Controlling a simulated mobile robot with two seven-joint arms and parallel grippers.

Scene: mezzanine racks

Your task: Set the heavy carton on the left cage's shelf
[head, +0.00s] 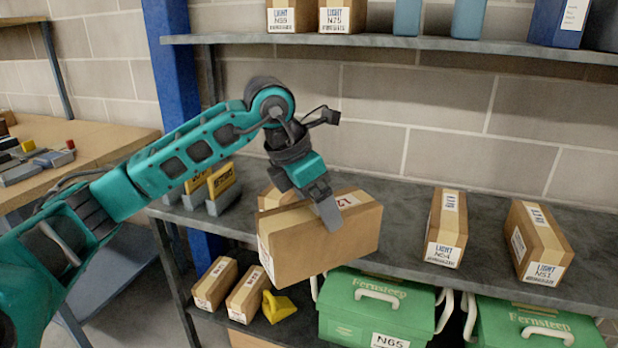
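My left gripper (328,212) points down onto a large brown carton (310,250). One finger lies against the carton's near face; the other finger is hidden. The carton is slightly tilted and overlaps the front edge of the middle grey shelf (400,205), apparently held in front of or above it. Its top label is partly covered, so I cannot read whether it says heavy. No cage is clearly in view. My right gripper is not in view.
Another carton (272,197) is partly hidden behind the held one. Cartons marked LIGHT (447,230) (538,245) stand to the right on the shelf. Green toolboxes (375,310) and small cartons (215,284) sit below. A blue rack post (178,80) rises behind my arm.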

